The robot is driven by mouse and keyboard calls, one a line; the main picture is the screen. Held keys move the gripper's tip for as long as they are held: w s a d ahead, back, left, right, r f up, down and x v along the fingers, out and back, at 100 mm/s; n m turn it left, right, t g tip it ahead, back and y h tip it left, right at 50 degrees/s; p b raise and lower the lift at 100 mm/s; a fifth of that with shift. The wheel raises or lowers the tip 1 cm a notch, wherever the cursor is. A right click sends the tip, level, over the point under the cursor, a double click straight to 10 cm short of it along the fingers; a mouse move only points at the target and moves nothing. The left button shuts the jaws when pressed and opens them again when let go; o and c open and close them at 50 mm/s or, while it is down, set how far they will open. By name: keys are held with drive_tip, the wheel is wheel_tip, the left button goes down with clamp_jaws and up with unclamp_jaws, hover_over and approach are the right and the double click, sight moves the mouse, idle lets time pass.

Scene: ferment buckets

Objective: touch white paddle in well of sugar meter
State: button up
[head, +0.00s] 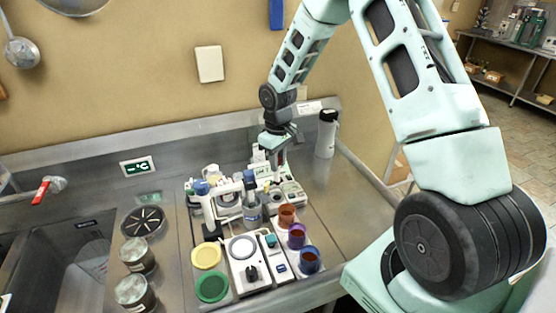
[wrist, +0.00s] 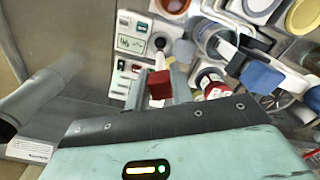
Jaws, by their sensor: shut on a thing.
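My gripper (wrist: 160,88) is shut on the red handle (wrist: 159,84) of the white paddle (wrist: 158,61). The paddle's white shaft points away from the fingers toward a dark round well (wrist: 158,43) in a pale meter (wrist: 130,43) with a small display. The tip appears at or just over the well; I cannot tell whether it touches. In the head view my gripper (head: 277,150) points down over the back of the cluttered bench, with the white shaft (head: 276,178) below it. I cannot read which meter is the sugar meter.
A second small device (wrist: 127,76) sits beside the meter. A blue-capped item (wrist: 262,77) and several jars stand close by. Orange, purple and blue cups (head: 297,236) stand in front. A white bottle (head: 326,133) stands at the back right. The steel counter right of the cups is clear.

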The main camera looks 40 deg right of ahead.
sight(278, 185)
drive_tip(key=shift+f+b, duration=1.6)
drive_tip(key=shift+f, duration=0.85)
drive_tip(key=shift+f+b, duration=0.3)
drive_tip(key=shift+f, duration=0.2)
drive_tip(key=shift+r, duration=0.15)
drive_tip(key=shift+r+p, duration=2.4)
drive_tip(key=shift+r, duration=0.5)
